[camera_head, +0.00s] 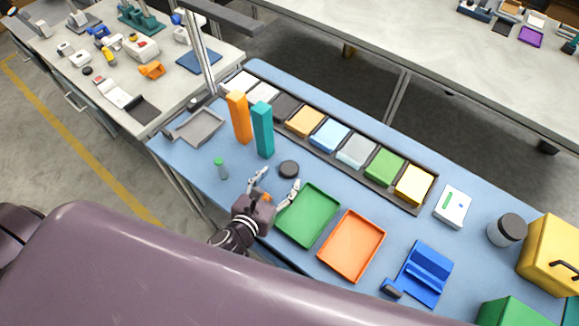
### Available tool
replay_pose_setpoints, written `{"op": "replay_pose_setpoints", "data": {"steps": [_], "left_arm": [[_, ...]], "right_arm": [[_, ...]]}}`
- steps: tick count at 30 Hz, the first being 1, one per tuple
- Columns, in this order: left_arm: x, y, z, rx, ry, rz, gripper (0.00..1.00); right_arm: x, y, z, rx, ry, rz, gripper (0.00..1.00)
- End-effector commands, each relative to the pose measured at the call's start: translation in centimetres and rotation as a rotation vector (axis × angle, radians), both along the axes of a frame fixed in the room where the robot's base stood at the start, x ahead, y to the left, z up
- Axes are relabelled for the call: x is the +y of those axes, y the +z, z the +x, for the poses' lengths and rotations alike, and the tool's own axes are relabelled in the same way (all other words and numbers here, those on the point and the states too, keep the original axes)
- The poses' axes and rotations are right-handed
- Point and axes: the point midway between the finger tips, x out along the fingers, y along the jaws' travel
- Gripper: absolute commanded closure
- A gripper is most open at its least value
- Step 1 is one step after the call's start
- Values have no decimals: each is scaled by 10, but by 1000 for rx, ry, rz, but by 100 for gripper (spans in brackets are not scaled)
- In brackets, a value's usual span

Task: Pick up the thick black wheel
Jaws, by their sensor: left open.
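The thick black wheel (289,169) lies flat on the blue worktop, a small dark round disc. My left gripper (279,179) is open, with its two fingers spread. Its fingertips are just on the near side of the wheel, and the wheel is not held. I cannot tell whether a fingertip touches it. My right gripper is not in view.
A green tray (333,214) sits close to the right of my left gripper, with an orange tray (378,246) beyond it. A teal block (263,131) and an orange block (239,118) stand upright behind. A small green-capped bottle (221,171) stands to the left.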

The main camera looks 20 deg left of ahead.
Motion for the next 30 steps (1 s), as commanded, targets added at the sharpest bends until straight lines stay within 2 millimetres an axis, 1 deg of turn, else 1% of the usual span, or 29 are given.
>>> {"op": "replay_pose_setpoints", "data": {"steps": [5, 9, 13, 16, 25, 26, 30], "left_arm": [[-2, -3, 9, -1, 1, -3, 40], [-5, -11, 24, 0, 2, -4, 40], [-7, -19, 39, -1, 2, -2, 40], [-8, -22, 47, 0, 1, -3, 40], [-9, -25, 50, 0, -1, -1, 40], [-9, -25, 50, 0, -1, -1, 42], [-8, -25, 50, 0, -1, -1, 57]], "right_arm": [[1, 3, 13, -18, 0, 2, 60], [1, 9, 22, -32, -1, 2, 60], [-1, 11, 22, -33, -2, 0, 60], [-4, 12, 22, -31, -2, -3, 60], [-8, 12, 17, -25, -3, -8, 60], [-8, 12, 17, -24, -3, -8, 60], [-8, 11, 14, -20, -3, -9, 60]]}}
